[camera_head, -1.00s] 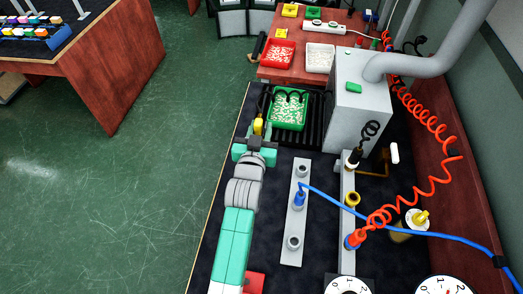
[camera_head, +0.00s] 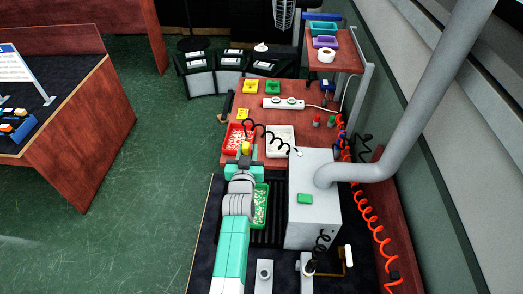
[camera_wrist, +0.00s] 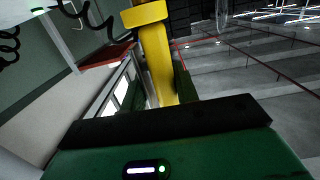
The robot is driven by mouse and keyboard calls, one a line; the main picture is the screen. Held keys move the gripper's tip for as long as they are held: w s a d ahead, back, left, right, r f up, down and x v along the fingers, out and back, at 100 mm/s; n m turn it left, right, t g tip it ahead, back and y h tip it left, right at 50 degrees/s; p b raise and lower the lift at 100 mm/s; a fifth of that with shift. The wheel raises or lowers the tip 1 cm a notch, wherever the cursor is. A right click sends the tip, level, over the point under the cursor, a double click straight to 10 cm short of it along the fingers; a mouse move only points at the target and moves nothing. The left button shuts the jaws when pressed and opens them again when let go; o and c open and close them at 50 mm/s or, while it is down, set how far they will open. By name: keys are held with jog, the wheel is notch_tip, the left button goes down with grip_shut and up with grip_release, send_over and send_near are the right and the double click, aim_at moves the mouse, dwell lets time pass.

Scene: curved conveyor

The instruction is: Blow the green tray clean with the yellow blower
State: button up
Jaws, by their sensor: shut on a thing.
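My gripper (camera_head: 245,159) is shut on the yellow blower (camera_head: 245,147), which stands up beyond it in the head view. In the wrist view the yellow blower (camera_wrist: 158,62) rises from behind the gripper's dark edge; its lower end is hidden. A black coiled hose runs from near the blower to the grey box. The green tray (camera_head: 265,187) lies on the dark slatted bed, right of and nearer than my gripper. Pale bits lie in it, and my arm hides its left part. The blower is past the tray's far end, near the red tray.
The red tray (camera_head: 231,130) and a white tray (camera_head: 292,131) sit on the wooden table (camera_head: 262,92) ahead. The grey box (camera_head: 313,215) with its pipe (camera_head: 400,150) stands right of the green tray. Open green floor (camera_head: 160,150) lies to the left.

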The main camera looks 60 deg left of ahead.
jog(key=shift+s+d+f+b, duration=0.1)
jog(key=shift+s+f+b, duration=0.1)
jog(key=shift+f+b, duration=0.15)
jog(key=shift+f, duration=0.4)
notch_tip(320, 180, down, 3)
jog(key=b, duration=0.2)
jog(key=shift+b, duration=0.3)
jog(key=shift+r, duration=0.15)
jog(key=shift+c, duration=0.3)
